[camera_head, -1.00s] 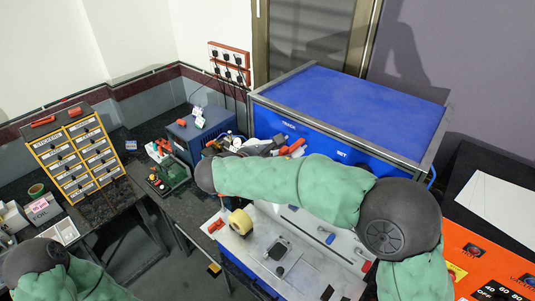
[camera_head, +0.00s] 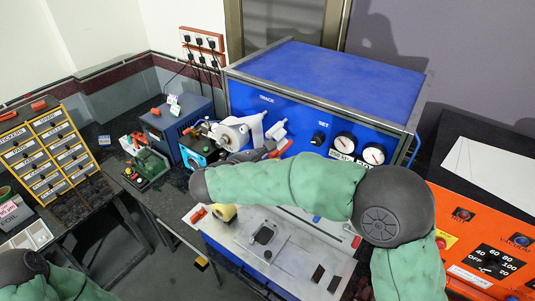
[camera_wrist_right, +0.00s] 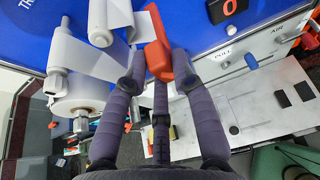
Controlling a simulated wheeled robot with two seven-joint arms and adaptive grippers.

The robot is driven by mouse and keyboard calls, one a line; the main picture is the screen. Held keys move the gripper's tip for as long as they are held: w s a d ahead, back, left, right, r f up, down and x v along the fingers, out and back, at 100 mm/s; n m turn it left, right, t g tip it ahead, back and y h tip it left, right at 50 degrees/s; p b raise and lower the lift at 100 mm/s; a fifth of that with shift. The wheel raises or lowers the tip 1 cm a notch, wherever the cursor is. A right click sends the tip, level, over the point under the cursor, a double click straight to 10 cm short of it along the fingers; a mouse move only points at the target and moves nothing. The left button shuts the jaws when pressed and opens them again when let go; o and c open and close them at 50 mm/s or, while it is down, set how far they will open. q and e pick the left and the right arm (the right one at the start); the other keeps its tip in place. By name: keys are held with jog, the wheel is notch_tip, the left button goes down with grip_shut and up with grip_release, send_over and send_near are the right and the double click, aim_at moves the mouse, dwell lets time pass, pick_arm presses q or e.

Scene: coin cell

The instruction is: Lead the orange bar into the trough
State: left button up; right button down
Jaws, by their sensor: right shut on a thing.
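In the right wrist view an orange-red bar (camera_wrist_right: 157,58) sits between the fingers of my right gripper (camera_wrist_right: 158,75), which is shut on it. The bar lies close to the blue machine front, beside white film rolls. In the head view the orange piece (camera_head: 279,149) shows just above my right forearm, which hides most of that gripper. I cannot tell for certain which part is the trough. My left arm shows only at the lower left of the head view; its gripper is out of frame.
A white film roll (camera_head: 232,134) hangs on the blue machine (camera_head: 325,85). It also shows in the wrist view (camera_wrist_right: 78,95). An orange control box (camera_head: 480,240) stands right.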

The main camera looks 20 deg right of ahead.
notch_tip(320, 180, down, 16)
jog(key=w+d+b, duration=0.1)
jog(key=w+b, duration=0.1)
jog(key=b, duration=0.7)
jog(key=shift+d+f, duration=0.25)
jog(key=shift+w, duration=0.1)
jog(key=c, duration=0.9)
grip_release()
jog(key=shift+c, duration=0.2)
jog(key=v, duration=1.2)
